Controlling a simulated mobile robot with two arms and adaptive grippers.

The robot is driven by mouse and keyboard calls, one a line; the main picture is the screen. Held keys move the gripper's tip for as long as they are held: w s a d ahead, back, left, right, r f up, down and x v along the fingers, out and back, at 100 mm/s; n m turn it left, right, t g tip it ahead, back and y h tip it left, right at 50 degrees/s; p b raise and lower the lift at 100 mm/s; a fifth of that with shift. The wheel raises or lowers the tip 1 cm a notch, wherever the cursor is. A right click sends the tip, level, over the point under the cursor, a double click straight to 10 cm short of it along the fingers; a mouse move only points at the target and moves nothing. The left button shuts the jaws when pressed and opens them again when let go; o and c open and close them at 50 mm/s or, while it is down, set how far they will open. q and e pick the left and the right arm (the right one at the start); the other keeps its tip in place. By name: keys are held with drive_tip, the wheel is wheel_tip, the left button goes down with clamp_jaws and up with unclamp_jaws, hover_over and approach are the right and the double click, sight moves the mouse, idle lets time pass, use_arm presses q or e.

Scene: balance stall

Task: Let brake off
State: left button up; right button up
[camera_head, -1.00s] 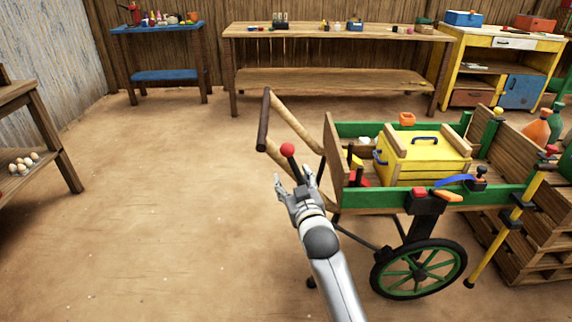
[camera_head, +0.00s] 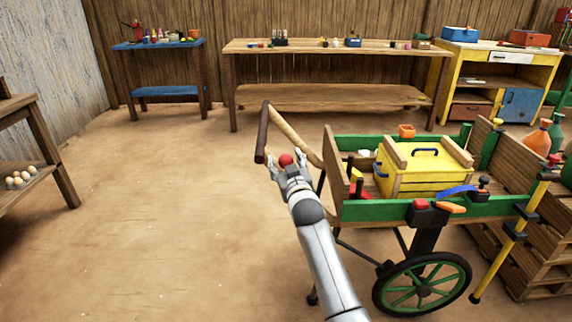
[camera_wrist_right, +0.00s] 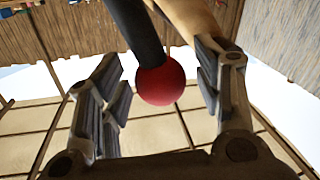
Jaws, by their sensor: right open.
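The brake lever is a dark rod with a red ball knob (camera_head: 286,160) beside the cart's wooden handle (camera_head: 292,134). The knob also shows in the right wrist view (camera_wrist_right: 160,82), at the end of its black rod (camera_wrist_right: 136,30). My right gripper (camera_head: 287,168) is open with its fingers on both sides of the knob. In the wrist view the knob sits between the fingertips, and gaps show on both sides. The green and wooden cart (camera_head: 385,210) stands on one visible spoked wheel (camera_head: 424,284). In the head view my gripper hides the lever's lower part. My left gripper is out of view.
A yellow crate (camera_head: 420,165) with several small items rides in the cart. A yellow pole (camera_head: 497,265) and stacked wooden crates (camera_head: 540,250) stand at the right. Workbenches (camera_head: 330,46) line the back fence. The dirt floor at the left is clear.

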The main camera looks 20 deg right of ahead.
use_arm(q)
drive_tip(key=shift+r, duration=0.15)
use_arm(e)
drive_tip(key=shift+w, duration=0.2)
clamp_jaws()
drive_tip(key=shift+d, duration=0.1)
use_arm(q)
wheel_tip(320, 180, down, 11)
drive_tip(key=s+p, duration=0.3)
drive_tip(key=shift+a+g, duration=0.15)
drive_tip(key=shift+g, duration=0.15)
use_arm(e)
drive_tip(key=s+d+m+t+h, duration=0.1)
drive_tip(key=s+d+m, duration=0.2)
drive_tip(key=d+m, duration=0.6)
drive_tip(key=shift+s+d+f, duration=0.15)
drive_tip(key=shift+s+d, duration=0.2)
drive_tip(key=shift+d, duration=1.45)
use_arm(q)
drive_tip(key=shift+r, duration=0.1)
